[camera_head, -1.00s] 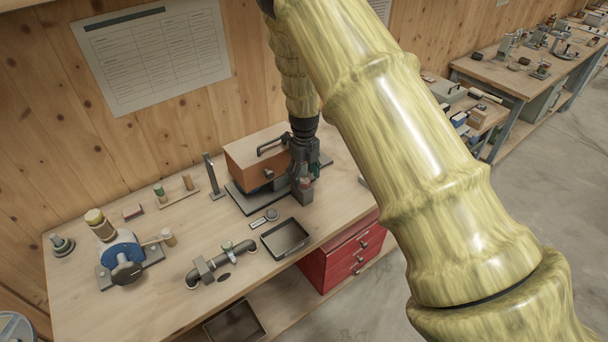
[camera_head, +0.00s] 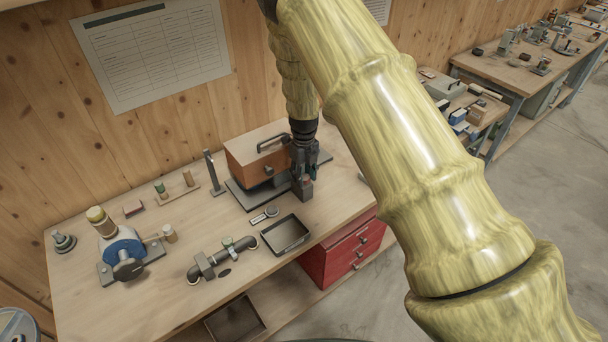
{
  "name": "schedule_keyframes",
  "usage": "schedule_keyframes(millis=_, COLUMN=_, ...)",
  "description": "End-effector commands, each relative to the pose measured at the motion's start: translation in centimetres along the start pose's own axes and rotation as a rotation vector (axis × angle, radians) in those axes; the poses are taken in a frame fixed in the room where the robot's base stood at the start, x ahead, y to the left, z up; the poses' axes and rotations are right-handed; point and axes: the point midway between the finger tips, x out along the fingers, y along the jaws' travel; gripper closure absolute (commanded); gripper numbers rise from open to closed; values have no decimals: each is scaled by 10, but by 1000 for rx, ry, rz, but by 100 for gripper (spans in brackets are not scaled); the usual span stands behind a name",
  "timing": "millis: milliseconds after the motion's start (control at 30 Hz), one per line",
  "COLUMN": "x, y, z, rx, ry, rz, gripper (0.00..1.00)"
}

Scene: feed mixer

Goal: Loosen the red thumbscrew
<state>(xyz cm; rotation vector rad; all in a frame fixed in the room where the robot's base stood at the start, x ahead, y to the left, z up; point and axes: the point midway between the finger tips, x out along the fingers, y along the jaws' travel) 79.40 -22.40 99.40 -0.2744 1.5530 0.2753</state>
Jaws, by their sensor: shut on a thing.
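My gripper (camera_head: 305,182) points down at the right end of the orange-brown box machine (camera_head: 258,153) on the bench. It is shut around a small red part, the red thumbscrew (camera_head: 307,181), of which only a speck shows between the fingers. A grey block sits right below the fingertips. The machine has a dark handle on its lid and stands on a dark base plate (camera_head: 243,199). My fingers and wrist hide most of the screw and the machine's right end.
A dark tray (camera_head: 286,234) lies in front of the machine, beside a small gauge-like piece (camera_head: 264,215). A pipe assembly (camera_head: 222,257) and a blue device (camera_head: 124,255) stand to the left. An upright grey post (camera_head: 213,172) is close left of the machine.

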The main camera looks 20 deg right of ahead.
Motion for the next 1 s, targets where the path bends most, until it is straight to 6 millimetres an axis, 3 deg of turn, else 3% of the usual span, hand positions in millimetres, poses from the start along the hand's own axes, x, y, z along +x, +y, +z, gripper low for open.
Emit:
schedule_keyframes(millis=367, x=2, y=-1, z=0, rx=-122, ry=0, rz=0, gripper=86)
schedule_keyframes(millis=1000, x=2, y=-1, z=0, rx=-705, ry=-1, rz=-1, gripper=86)
